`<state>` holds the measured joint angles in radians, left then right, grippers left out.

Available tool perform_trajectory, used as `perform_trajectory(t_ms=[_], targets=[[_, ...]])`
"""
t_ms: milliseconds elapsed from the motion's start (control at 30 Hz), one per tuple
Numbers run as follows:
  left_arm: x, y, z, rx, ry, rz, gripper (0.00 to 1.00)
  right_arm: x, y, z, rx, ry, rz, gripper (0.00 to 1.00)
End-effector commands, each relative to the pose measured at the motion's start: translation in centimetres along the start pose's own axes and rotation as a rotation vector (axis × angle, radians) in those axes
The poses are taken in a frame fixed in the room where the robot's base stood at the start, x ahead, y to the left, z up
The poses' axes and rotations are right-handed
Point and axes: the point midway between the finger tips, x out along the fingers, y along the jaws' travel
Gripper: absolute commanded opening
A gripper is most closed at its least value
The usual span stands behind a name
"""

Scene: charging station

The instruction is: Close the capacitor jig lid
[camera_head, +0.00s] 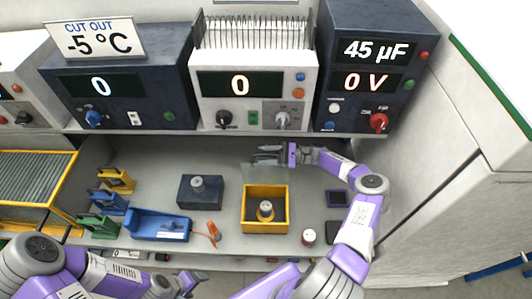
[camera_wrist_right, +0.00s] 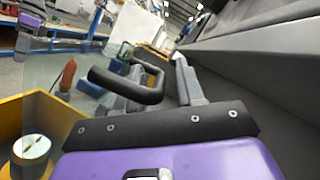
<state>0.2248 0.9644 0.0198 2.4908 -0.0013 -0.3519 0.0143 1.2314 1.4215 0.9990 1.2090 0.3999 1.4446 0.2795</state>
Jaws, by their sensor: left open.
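The capacitor jig is a yellow open-topped box (camera_head: 248,226) on the bench, with a round silver-topped capacitor (camera_head: 265,210) inside. Its clear lid (camera_head: 262,174) stands raised at the box's back edge; it also shows as a glassy pane in the right wrist view (camera_wrist_right: 50,68). A black U-shaped handle (camera_wrist_right: 130,92) shows close to my right fingers. My right gripper (camera_head: 266,154) is open behind the raised lid, its fingers around or beside the handle; contact is unclear. My left gripper (camera_head: 190,282) is open and empty at the front edge, far from the jig.
A dark block with a knob (camera_head: 200,192), a blue tray (camera_head: 160,226) and an orange-handled tool (camera_head: 213,234) lie left of the jig. Instruments (camera_head: 254,85) on a shelf overhang the back.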

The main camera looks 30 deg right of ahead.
Motion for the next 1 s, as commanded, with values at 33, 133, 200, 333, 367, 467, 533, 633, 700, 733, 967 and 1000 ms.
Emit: perform_trajectory(t_ms=[33, 133, 200, 333, 367, 467, 533, 633, 700, 733, 967, 1000], targets=[[0.0, 0.0, 0.0, 0.000, 0.000, 0.000, 0.74, 0.1, 0.0, 0.0, 0.000, 0.000, 0.000, 0.38], [0.0, 0.0, 0.0, 0.000, 0.000, 0.000, 0.74, 0.1, 0.0, 0.0, 0.000, 0.000, 0.000, 0.38], [0.0, 0.0, 0.0, 0.000, 0.000, 0.000, 0.74, 0.0, 0.0, 0.0, 0.000, 0.000, 0.001, 0.38], [0.0, 0.0, 0.0, 0.000, 0.000, 0.000, 0.74, 0.0, 0.0, 0.0, 0.001, 0.000, 0.001, 0.18], [0.0, 0.0, 0.0, 0.000, 0.000, 0.000, 0.74, 0.0, 0.0, 0.0, 0.001, 0.000, 0.001, 0.14], [0.0, 0.0, 0.0, 0.000, 0.000, 0.000, 0.74, 0.0, 0.0, 0.0, 0.001, 0.000, 0.001, 0.00], [0.0, 0.0, 0.0, 0.000, 0.000, 0.000, 0.74, 0.0, 0.0, 0.0, 0.001, 0.000, 0.001, 0.00], [0.0, 0.0, 0.0, 0.000, 0.000, 0.000, 0.74, 0.0, 0.0, 0.0, 0.001, 0.000, 0.001, 0.00], [0.0, 0.0, 0.0, 0.000, 0.000, 0.000, 0.74, 0.0, 0.0, 0.0, 0.001, 0.000, 0.001, 0.00], [0.0, 0.0, 0.0, 0.000, 0.000, 0.000, 0.74, 0.0, 0.0, 0.0, 0.001, 0.000, 0.001, 0.00], [0.3, -0.1, 0.0, 0.000, 0.000, 0.000, 0.74, 1.0, 0.3, -0.1, -0.019, -0.011, 0.024, 0.00], [0.5, -0.2, 0.0, 0.000, 0.000, 0.000, 0.74, 1.4, 0.5, -0.2, -0.029, -0.015, 0.034, 0.00]])
